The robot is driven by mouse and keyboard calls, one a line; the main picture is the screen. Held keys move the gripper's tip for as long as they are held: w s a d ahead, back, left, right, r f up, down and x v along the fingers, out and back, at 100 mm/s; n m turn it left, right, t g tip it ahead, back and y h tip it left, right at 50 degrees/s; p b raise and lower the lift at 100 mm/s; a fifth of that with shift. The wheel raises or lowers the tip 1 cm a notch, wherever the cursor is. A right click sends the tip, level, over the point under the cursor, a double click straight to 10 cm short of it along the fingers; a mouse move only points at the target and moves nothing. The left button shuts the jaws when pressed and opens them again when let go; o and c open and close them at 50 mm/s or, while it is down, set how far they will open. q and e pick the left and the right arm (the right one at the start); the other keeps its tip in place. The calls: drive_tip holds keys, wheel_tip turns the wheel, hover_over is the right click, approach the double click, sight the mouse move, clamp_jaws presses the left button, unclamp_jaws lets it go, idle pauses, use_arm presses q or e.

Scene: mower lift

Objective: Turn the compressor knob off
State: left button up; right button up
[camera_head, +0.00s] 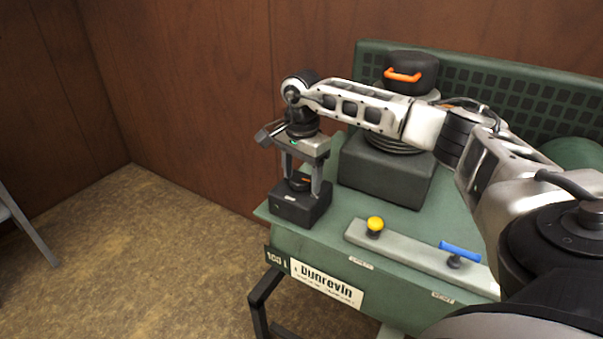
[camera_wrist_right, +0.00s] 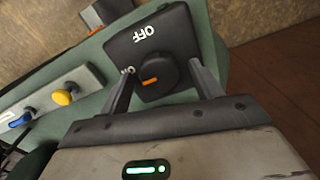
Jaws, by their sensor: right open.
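The compressor knob is a round black knob (camera_head: 300,182) with an orange mark, on top of a small black switch box (camera_head: 287,208) at the left end of the green compressor. In the right wrist view the knob (camera_wrist_right: 155,80) shows its orange mark, with "OFF" printed on the box (camera_wrist_right: 140,35) and a partly hidden label nearer the knob. My right gripper (camera_head: 302,185) points down over the box, open, with one finger on each side of the knob. In the wrist view its fingers (camera_wrist_right: 163,85) stand apart from the knob. My left gripper is not in view.
The green compressor top (camera_head: 395,218) carries a dark motor block (camera_head: 385,170) behind the box. A grey strip (camera_head: 415,253) in front holds a yellow knob (camera_head: 375,224) and a blue lever (camera_head: 460,250).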

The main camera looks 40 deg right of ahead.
drive_tip(key=c, duration=1)
